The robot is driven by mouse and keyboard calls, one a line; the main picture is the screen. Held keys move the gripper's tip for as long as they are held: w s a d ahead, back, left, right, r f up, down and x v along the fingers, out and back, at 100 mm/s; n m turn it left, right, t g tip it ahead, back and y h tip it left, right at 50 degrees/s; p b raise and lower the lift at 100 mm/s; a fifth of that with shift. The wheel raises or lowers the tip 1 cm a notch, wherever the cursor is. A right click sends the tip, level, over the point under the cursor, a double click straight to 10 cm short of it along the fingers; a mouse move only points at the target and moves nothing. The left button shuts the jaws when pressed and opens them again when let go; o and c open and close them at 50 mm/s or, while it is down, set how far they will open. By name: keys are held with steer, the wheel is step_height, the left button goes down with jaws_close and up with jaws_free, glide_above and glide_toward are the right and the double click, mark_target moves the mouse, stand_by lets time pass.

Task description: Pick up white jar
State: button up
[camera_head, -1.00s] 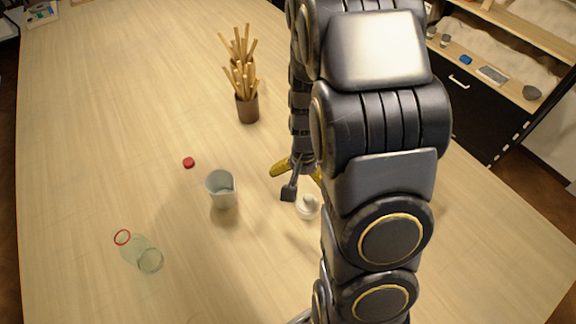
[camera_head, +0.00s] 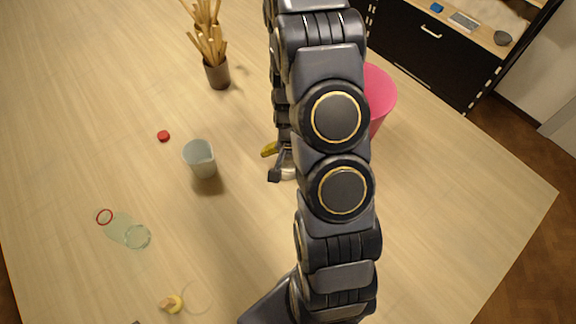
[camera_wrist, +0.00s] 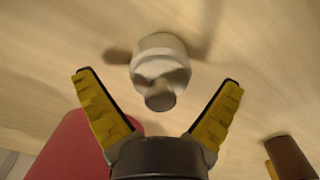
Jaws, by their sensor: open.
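The white jar (camera_wrist: 160,62) stands on the table in the wrist view, ahead of and between the two yellow-padded fingers. It has a pale body and a knob-like top. My gripper (camera_wrist: 158,95) is open, with nothing between its pads touching the jar as far as I can see. In the head view my gripper (camera_head: 274,163) is low over the table, and only a sliver of the white jar (camera_head: 289,174) shows beside it; my arm hides the rest.
A grey-blue pitcher (camera_head: 201,160) stands left of my gripper. A red cap (camera_head: 163,136), a clear glass jar (camera_head: 128,231) and a small yellow-and-tan item (camera_head: 172,304) lie further left. A brown cup of sticks (camera_head: 217,75) stands behind. A pink container (camera_head: 378,95) is right of my arm.

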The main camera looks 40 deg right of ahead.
steer(key=shift+f, duration=0.15)
steer(key=c, duration=1.3)
steer(key=shift+o, duration=0.2)
